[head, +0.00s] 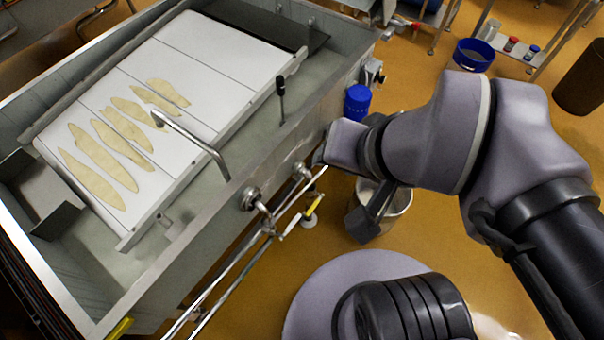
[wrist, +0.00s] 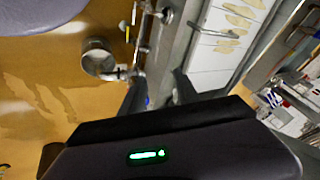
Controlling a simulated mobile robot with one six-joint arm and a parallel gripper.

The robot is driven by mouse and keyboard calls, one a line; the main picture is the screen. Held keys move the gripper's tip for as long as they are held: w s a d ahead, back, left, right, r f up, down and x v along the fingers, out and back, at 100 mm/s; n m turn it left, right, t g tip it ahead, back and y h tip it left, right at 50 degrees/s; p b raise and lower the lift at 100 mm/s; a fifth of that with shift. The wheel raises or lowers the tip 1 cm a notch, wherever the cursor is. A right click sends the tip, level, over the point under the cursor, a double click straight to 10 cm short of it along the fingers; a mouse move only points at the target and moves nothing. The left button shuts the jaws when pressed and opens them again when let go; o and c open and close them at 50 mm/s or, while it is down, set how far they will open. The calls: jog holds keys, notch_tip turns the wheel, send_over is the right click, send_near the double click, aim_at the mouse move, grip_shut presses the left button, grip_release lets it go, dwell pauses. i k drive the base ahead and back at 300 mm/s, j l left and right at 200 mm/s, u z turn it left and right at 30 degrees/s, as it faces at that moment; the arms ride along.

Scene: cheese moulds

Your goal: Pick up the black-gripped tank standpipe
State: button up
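The standpipe (head: 281,98) with a black grip stands upright in the steel tank (head: 255,180), near the tank's right side, past the white board. I cannot make it out in the wrist view. My gripper (wrist: 160,92) shows two dark fingers spread apart, with nothing held between them. In the head view my arm's end hangs outside the tank, to the right of and nearer than the standpipe, clearly apart from it.
A white board (head: 205,85) with several pale, flat pieces lies in the tank. A bent metal pipe (head: 195,140) rises over it. A blue-topped container (head: 357,103) and a bucket (head: 395,203) stand by the tank. Valves (head: 250,199) stick out of the tank's side.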

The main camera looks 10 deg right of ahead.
aim_at(281, 83)
jog(key=i+u, duration=0.15)
jog(key=i, duration=0.3)
jog(key=i+l+u, duration=0.15)
jog(key=i, duration=0.35)
